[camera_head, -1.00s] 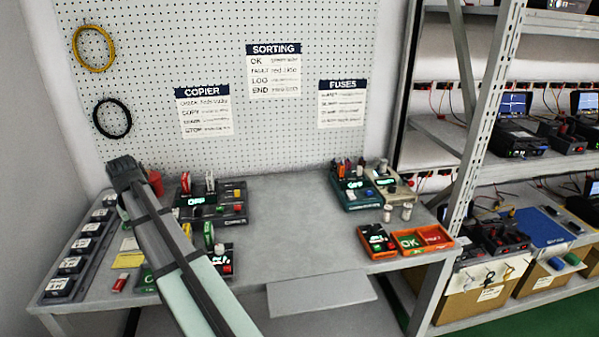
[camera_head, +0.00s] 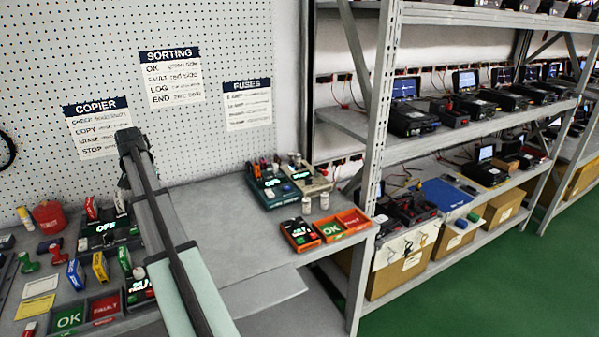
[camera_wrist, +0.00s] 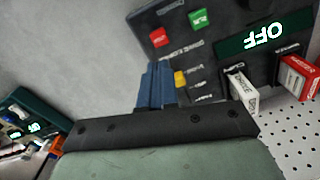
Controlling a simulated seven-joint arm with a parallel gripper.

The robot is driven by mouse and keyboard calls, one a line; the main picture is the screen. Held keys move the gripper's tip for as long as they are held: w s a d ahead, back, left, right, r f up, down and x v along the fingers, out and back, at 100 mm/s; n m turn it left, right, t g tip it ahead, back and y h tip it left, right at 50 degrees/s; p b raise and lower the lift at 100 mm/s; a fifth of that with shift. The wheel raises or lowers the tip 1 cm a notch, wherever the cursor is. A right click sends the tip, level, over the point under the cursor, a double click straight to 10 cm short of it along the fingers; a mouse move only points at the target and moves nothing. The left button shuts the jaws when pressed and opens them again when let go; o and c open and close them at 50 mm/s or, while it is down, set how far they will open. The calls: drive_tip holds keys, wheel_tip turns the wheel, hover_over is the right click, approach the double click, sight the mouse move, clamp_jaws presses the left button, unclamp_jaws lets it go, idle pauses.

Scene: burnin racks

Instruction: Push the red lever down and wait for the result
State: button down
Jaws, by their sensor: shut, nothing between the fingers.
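In the wrist view my gripper (camera_wrist: 155,88) shows two blue fingers pressed together with nothing between them. They are over a dark control unit (camera_wrist: 222,70), beside its yellow button (camera_wrist: 180,78); I cannot tell whether they touch it. The unit also has a red button (camera_wrist: 158,38), a green button (camera_wrist: 198,18) and a display (camera_wrist: 264,36) reading OFF. A white DRIVE cartridge (camera_wrist: 241,92) and a red MASTER cartridge (camera_wrist: 298,76) stand in it. The unit also shows in the head view (camera_head: 88,243), partly behind my arm. I cannot make out a red lever for sure.
A teal unit (camera_head: 276,203) and red-orange trays (camera_head: 343,224) stand at the table's right. Stamps, small boxes and OK and FAULT trays (camera_head: 68,319) crowd the left front. The table between (camera_head: 215,215) is clear. Shelving (camera_head: 372,180) stands to the right.

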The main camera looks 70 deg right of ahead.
drive_tip(key=s+d+r+m, duration=0.2)
drive_tip(key=s+d+m, duration=0.45)
drive_tip(key=d, duration=0.75)
drive_tip(key=m, duration=1.2)
approach(321, 172)
drive_tip(key=s+r, duration=0.2)
drive_tip(key=s, duration=0.1)
drive_tip(key=shift+a+n+t+y, duration=0.1)
drive_tip(key=shift+n+t+y, duration=0.15)
drive_tip(key=shift+t+y, duration=0.15)
drive_tip(key=shift+f, duration=0.1)
drive_tip(key=shift+w+a+f, duration=0.1)
drive_tip(key=shift+w+f, duration=0.05)
drive_tip(key=shift+f, duration=1.55)
drive_tip(key=shift+w+a+f, duration=0.1)
drive_tip(key=shift+w+f, duration=0.05)
drive_tip(key=shift+f, duration=1.6)
drive_tip(key=shift+f, duration=0.1)
